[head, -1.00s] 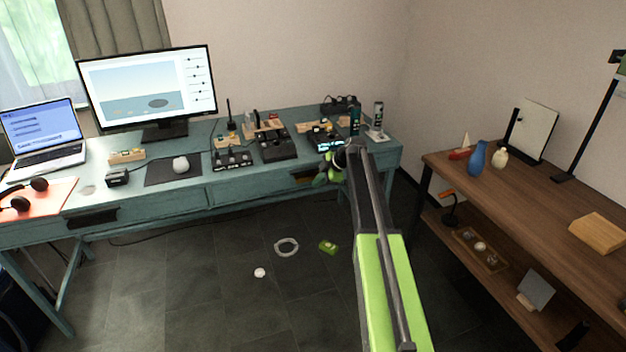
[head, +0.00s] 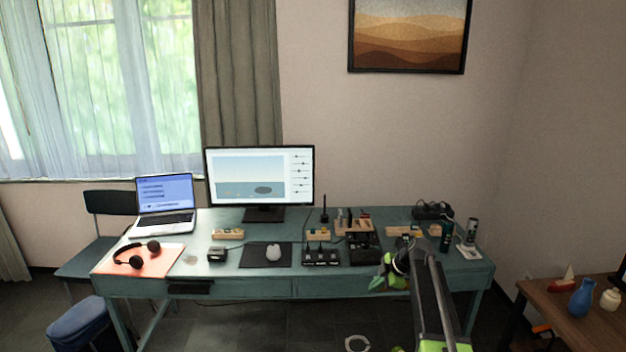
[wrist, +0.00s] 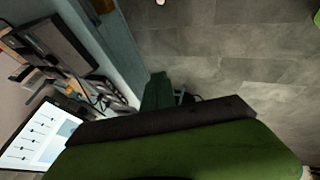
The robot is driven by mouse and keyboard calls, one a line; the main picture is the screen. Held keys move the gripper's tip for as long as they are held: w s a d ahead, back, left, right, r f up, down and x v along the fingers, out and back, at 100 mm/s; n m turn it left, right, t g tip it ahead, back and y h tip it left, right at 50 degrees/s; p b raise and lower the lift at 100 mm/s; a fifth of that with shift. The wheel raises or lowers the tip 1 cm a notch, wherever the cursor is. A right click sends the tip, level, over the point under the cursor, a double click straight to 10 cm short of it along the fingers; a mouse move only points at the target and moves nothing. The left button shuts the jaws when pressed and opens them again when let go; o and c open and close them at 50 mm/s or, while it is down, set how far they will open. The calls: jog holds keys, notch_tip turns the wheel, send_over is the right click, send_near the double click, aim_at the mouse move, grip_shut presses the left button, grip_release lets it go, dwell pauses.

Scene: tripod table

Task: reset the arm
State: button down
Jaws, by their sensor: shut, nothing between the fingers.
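My gripper (head: 380,279) shows in the head view at the end of my arm, in front of the right part of the teal desk (head: 222,287). It is shut and holds nothing. My arm reaches up from the bottom edge, right of the middle. In the wrist view, a dark bar and a green part of my own arm fill the lower half, and the gripper (wrist: 160,92) shows only as a dark green shape above the bar. The grey tiled floor lies beyond it.
The desk holds a laptop (head: 165,207), a monitor (head: 259,176), headphones (head: 136,254), a mouse (head: 273,252) and several small devices. A wooden shelf (head: 560,310) stands at the right. A white ring (head: 357,343) lies on the floor. Floor between desk and shelf looks open.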

jog(key=s+a+r+m+g+h+p, duration=0.1)
jog(key=s+a+m+p, duration=0.15)
jog(key=s+a, duration=0.45)
jog(key=s+a+r+m+g+h+p, duration=0.1)
jog(key=s+a+r+m+g+p, duration=0.15)
jog(key=s, duration=0.85)
jog(key=s+d+f+m+h, duration=0.1)
jog(key=s+d+m+h, duration=0.2)
jog(key=s+m, duration=0.8)
jog(key=m+g, duration=0.1)
jog(key=m, duration=0.1)
jog(key=shift+s+f+m+b, duration=0.2)
jog(key=shift+f+m+b, duration=0.1)
jog(key=shift+m+b, duration=0.1)
jog(key=shift+d, duration=0.1)
